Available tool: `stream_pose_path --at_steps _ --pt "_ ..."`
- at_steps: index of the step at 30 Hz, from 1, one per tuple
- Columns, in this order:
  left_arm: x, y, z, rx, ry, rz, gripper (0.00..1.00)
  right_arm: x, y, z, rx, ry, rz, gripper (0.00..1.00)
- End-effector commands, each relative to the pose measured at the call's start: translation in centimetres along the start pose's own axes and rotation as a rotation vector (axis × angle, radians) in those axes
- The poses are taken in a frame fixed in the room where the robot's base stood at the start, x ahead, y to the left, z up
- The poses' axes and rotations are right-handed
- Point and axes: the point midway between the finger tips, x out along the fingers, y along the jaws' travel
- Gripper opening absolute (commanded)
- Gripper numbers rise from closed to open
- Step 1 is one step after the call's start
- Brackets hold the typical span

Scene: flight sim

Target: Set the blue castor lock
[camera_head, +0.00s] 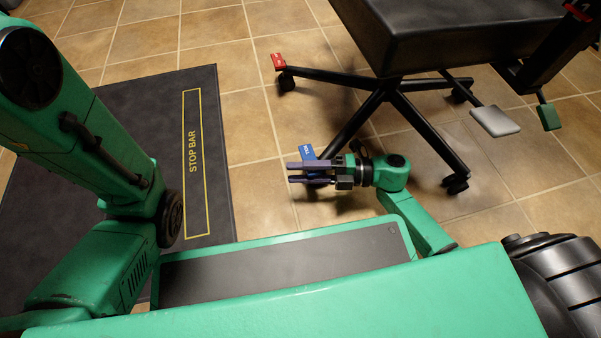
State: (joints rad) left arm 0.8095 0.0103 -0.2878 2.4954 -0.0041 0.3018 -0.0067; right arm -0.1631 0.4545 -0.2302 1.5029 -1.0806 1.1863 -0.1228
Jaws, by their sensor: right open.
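The blue castor lock (307,153) is a small blue tab with pale lettering, low over the tiles at the end of a leg of the black chair base (386,87). My right gripper (290,173) is open, its two purple fingers pointing left. The fingers lie just below the tab in the picture and cover its lower part and the castor under it. I cannot tell whether they touch it. My left arm is at the left, but its gripper is out of the picture.
The black seat (455,30) overhangs the base. A dark mat (150,130) marked STOP BAR lies at left. Tiles between mat and chair are clear.

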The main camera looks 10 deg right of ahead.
Motion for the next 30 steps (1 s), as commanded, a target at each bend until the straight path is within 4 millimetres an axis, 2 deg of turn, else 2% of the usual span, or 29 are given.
stream_pose_path --at_steps 4,5,6,8,17,24,30 --pt "0.1 0.0 0.0 0.001 0.0 0.0 0.5 0.0 0.1 0.0 0.0 0.0 0.0 0.42" --pt "0.1 0.0 0.0 0.001 0.0 0.0 0.5 0.0 0.1 0.0 0.0 0.0 0.0 0.35" --pt "0.1 0.0 0.0 0.001 0.0 0.0 0.5 0.0 0.1 0.0 0.0 0.0 0.0 0.2" --pt "0.1 0.0 0.0 0.001 0.0 0.0 0.5 0.0 0.0 0.0 0.0 0.0 0.0 0.0" --pt "0.4 -0.1 0.1 0.001 0.002 0.001 0.5 -0.1 -0.1 0.0 -0.048 0.001 0.012 0.0" --pt "0.2 0.0 0.1 -0.001 0.001 0.001 0.5 -0.1 -1.2 0.2 -0.307 -0.001 0.085 0.0" --pt "0.2 0.0 0.1 -0.001 -0.001 0.001 0.5 -0.1 -1.4 0.3 -0.418 -0.001 0.115 0.0"
